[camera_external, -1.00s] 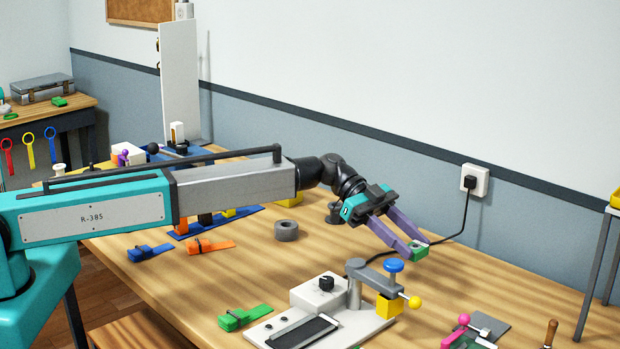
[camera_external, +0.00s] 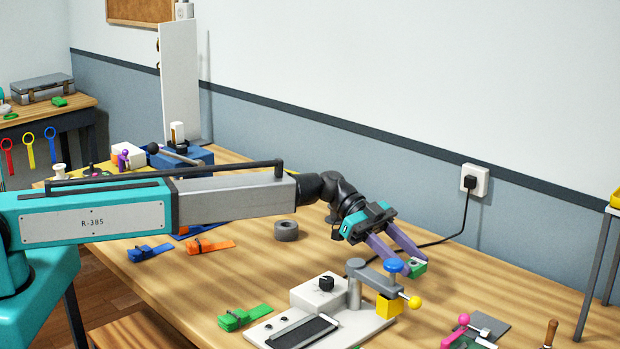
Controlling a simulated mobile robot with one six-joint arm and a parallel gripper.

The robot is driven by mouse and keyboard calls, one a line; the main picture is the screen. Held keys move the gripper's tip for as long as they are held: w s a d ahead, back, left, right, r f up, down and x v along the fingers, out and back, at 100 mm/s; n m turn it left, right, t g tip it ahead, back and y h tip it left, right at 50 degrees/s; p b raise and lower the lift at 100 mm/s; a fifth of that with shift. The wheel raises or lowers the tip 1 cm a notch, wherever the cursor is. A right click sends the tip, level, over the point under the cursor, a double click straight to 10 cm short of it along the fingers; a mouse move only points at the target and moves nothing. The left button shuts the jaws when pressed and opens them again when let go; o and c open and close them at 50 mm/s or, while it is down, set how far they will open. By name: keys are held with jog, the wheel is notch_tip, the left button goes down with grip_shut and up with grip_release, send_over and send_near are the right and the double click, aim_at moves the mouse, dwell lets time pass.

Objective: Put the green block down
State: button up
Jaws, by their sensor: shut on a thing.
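The green block (camera_external: 417,268) is small and has a grey spot on one face. My gripper (camera_external: 414,265) has long purple fingers and is shut on the block. The block sits at the fingertips, low over the table or on it; I cannot tell whether it touches the wood. It is just behind the grey fixture's blue knob (camera_external: 394,265), which partly overlaps the near finger in the picture.
The grey fixture (camera_external: 350,300) with a yellow block (camera_external: 389,305) and yellow ball stands in front of my gripper. A black cord (camera_external: 455,232) runs along the table behind it. A grey ring (camera_external: 286,231) lies left. Bare wood (camera_external: 480,275) is clear to the right.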

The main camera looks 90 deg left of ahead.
jog(key=shift+f, duration=1.2)
jog(key=shift+p, duration=0.3)
jog(key=shift+f+p, duration=0.65)
jog(key=shift+f, duration=1.25)
jog(key=shift+f+b, duration=0.15)
jog(key=shift+b, duration=0.15)
jog(key=o, duration=1.3)
jog(key=shift+r+p, duration=0.25)
jog(key=shift+p, duration=0.1)
jog(key=shift+s+a+b, duration=0.25)
jog(key=shift+s+b, duration=0.05)
jog(key=b+v, duration=0.3)
jog(key=v, duration=0.8)
jog(key=shift+r, duration=0.15)
